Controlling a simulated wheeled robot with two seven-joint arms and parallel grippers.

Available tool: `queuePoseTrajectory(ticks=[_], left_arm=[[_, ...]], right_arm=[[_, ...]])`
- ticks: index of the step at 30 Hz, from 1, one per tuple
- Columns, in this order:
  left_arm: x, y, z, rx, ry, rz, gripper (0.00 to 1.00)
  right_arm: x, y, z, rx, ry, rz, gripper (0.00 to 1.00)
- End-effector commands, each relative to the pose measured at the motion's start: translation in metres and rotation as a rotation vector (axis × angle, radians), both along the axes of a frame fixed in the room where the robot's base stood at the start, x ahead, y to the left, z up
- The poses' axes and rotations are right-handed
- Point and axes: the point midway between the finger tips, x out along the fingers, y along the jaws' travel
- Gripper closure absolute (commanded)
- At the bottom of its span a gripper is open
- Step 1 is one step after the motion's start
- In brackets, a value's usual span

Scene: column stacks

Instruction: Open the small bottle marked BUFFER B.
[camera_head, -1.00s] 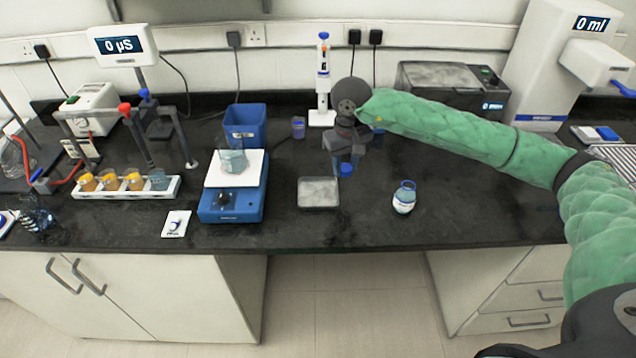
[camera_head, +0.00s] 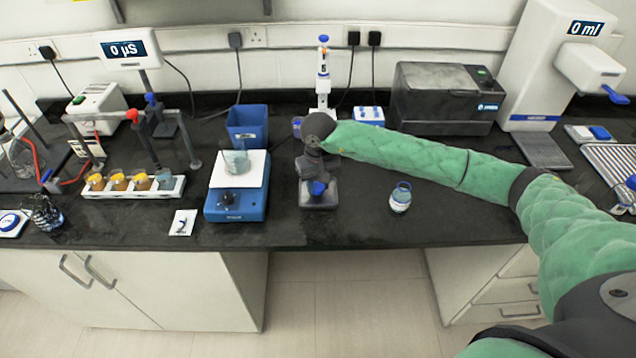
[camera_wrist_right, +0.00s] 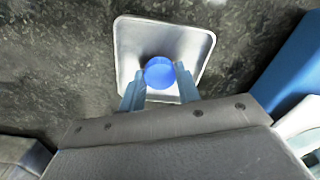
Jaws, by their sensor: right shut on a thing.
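My right gripper (camera_head: 317,187) is over the small metal tray (camera_head: 305,204) and shut on a round blue cap (camera_head: 318,188). In the right wrist view the two fingers (camera_wrist_right: 160,88) pinch the cap (camera_wrist_right: 160,72) from both sides, with the tray (camera_wrist_right: 130,45) beneath it. I cannot tell whether the cap touches the tray. A small clear bottle (camera_head: 400,198) with a white label and a blue ring at its neck stands upright to the right, apart from the gripper. No cap shows on its top. Its label is too small to read. My left gripper is not in view.
A blue balance (camera_head: 237,206) with a beaker (camera_head: 237,163) stands left of the tray. A blue bin (camera_head: 246,126) and a pipette stand (camera_head: 323,75) are behind. A dark instrument (camera_head: 447,97) stands at the back right. The bench around the bottle is clear.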

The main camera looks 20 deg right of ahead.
Motion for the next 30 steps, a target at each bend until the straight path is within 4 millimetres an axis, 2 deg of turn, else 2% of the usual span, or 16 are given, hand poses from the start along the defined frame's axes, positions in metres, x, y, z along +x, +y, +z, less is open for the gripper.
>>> queuePoseTrajectory(ticks=[3,7,25,26,28,30], left_arm=[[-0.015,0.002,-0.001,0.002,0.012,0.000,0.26],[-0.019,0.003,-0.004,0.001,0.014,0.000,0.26],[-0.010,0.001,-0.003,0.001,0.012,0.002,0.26],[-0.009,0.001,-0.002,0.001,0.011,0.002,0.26],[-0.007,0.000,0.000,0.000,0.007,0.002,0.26],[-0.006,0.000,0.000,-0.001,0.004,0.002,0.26]], right_arm=[[0.000,0.000,-0.007,0.000,0.001,-0.001,0.95],[0.000,0.000,-0.012,0.000,-0.001,-0.001,0.95],[0.000,0.000,-0.015,0.000,-0.001,0.000,0.95],[0.000,0.000,-0.014,0.000,-0.001,0.000,0.62],[0.000,0.000,-0.014,0.000,0.000,0.000,0.48],[0.000,0.000,-0.014,0.000,0.000,0.000,0.46]])
